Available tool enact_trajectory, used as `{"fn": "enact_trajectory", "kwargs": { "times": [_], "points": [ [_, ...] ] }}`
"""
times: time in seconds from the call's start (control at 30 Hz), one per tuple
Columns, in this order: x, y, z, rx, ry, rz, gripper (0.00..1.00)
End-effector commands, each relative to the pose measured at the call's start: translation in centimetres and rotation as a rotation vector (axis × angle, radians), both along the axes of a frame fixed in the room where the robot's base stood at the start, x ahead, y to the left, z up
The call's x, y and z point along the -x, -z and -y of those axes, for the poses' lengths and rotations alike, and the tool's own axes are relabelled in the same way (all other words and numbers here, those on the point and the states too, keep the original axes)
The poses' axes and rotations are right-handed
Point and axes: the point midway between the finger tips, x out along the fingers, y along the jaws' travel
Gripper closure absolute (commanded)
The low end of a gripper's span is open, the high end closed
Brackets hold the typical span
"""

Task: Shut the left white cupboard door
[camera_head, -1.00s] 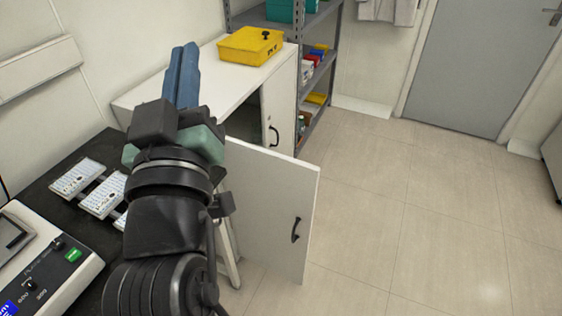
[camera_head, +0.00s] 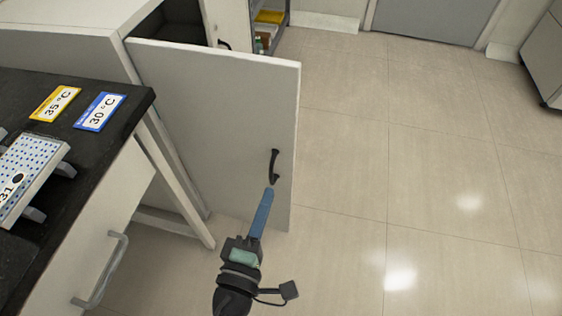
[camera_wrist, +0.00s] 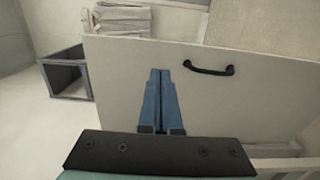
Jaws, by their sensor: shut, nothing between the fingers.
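The left white cupboard door (camera_head: 215,120) stands wide open, swung out from the white cupboard (camera_head: 75,42). It has a black handle (camera_head: 274,166) near its free edge. My gripper (camera_head: 268,192) is shut and empty, its blue fingers pointing at the door just below the handle. In the wrist view the door (camera_wrist: 250,105) fills much of the picture, with the handle (camera_wrist: 208,69) right of the shut fingertips (camera_wrist: 160,72). I cannot tell whether the fingertips touch the door. The dark cupboard inside (camera_head: 165,25) shows behind the door's top edge.
A black-topped bench (camera_head: 125,100) with a metal drawer handle (camera_head: 100,270) stands at the left. It carries temperature labels and a white plate (camera_head: 35,165). The other cupboard door (camera_head: 228,22) is behind. Tiled floor (camera_head: 420,180) at the right is clear.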

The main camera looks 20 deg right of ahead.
Motion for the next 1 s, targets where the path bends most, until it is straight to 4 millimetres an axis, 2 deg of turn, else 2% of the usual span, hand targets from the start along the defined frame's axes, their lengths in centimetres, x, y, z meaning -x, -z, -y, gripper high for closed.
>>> {"fn": "enact_trajectory", "kwargs": {
  "times": [0.17,0.6,0.8,1.0],
  "points": [
    [-2.1,-0.2,1.6,-0.001,0.004,0.005,1.00],
    [-9.3,-0.2,6.9,-0.002,0.003,0.005,1.00],
    [-10.7,-0.2,8.0,-0.004,0.002,0.004,1.00],
    [-11.0,-0.2,8.2,-0.004,0.001,0.003,1.00]
  ]
}}
